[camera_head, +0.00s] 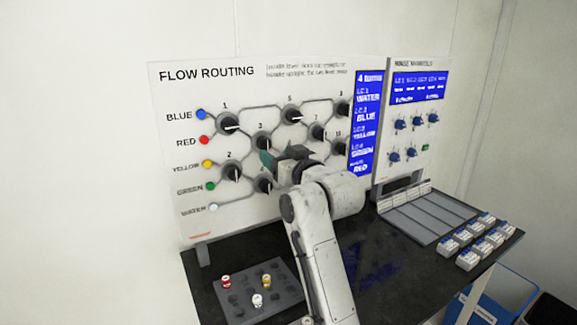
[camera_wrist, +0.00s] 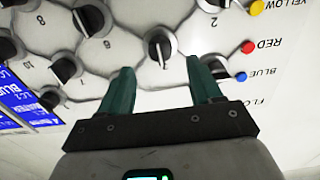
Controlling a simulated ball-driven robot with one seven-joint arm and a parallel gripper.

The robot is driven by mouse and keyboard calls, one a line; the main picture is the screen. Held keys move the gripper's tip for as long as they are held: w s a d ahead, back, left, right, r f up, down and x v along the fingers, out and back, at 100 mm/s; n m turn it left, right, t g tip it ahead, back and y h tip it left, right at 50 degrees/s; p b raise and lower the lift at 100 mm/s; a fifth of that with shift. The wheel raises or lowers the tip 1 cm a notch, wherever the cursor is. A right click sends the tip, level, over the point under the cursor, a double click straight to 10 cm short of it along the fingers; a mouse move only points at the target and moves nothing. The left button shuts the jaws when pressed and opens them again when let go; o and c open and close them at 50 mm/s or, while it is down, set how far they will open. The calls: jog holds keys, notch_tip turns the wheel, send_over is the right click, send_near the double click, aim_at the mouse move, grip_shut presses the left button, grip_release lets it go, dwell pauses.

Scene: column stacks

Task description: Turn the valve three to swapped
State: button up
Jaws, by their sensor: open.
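Valve three (camera_head: 262,144) is a round black knob with a raised grip bar on the white flow routing panel (camera_head: 190,97). In the upside-down wrist view, valve three (camera_wrist: 158,44) shows a white pointer mark and lies just beyond the fingertips, centred between them. My gripper (camera_head: 267,160) is open, with dark green fingers, close to the panel just below valve three. In the wrist view the fingers of my gripper (camera_wrist: 157,66) stand on either side of the knob's line and hold nothing. I cannot tell whether they touch the panel. My gripper and arm partly hide the lower valves in the head view.
Valve one (camera_head: 228,124), valve two (camera_head: 231,171) and valve five (camera_head: 292,115) surround valve three. A blue display (camera_head: 364,170) is at the panel's right. A grey peg tray (camera_head: 236,296) and white blocks (camera_head: 468,259) are on the dark table (camera_head: 214,268).

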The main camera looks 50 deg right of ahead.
jog(key=shift+b+v, duration=0.3)
jog(key=shift+v, duration=2)
